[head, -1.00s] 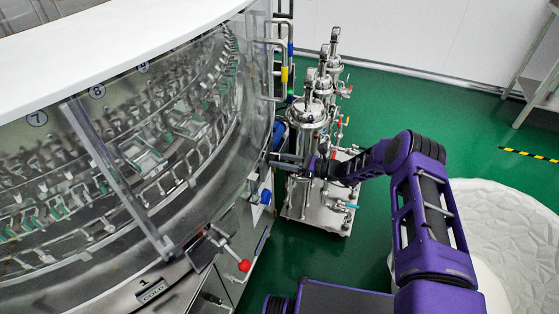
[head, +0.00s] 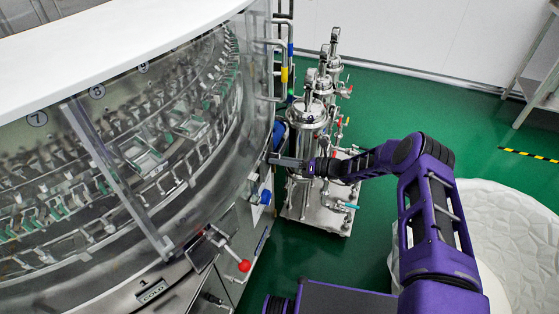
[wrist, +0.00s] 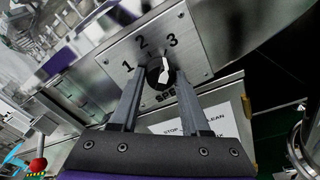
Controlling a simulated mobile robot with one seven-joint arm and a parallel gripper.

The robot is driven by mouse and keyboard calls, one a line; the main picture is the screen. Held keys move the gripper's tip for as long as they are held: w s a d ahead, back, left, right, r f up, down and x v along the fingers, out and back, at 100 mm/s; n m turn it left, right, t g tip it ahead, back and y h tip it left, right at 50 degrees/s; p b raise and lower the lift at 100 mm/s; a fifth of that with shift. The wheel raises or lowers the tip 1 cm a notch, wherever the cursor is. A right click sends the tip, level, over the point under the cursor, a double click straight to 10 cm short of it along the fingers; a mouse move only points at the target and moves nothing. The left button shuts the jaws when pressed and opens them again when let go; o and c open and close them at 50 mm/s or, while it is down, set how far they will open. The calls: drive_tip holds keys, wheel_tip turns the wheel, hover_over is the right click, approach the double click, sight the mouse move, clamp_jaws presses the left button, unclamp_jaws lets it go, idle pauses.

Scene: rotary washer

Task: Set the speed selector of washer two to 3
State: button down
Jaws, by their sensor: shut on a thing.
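In the wrist view, the speed selector (wrist: 163,69) is a dark round knob with a white pointer. It sits on a metal plate (wrist: 196,58) marked 1, 2, 3 and SPEED. The pointer slants up and right, roughly toward the 3. My gripper (wrist: 161,83) is shut on the knob, one finger on each side, and the fingers hide part of it and of the plate's lettering. In the head view, my gripper (head: 283,161) reaches the right side of the big rotary washer (head: 205,245); the knob is hidden there.
Steel filter vessels (head: 308,120) on a cart stand close behind my gripper. A lever with a red ball (head: 244,266) sticks out from the washer's front. A white textured tub (head: 510,240) lies to the right of my arm. Green floor is clear farther back.

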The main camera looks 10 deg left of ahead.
drive_tip(key=shift+c, duration=1.9)
unclamp_jaws()
drive_tip(key=d, duration=1.7)
drive_tip(key=shift+s+d+r, duration=0.25)
drive_tip(key=shift+s+r, duration=0.2)
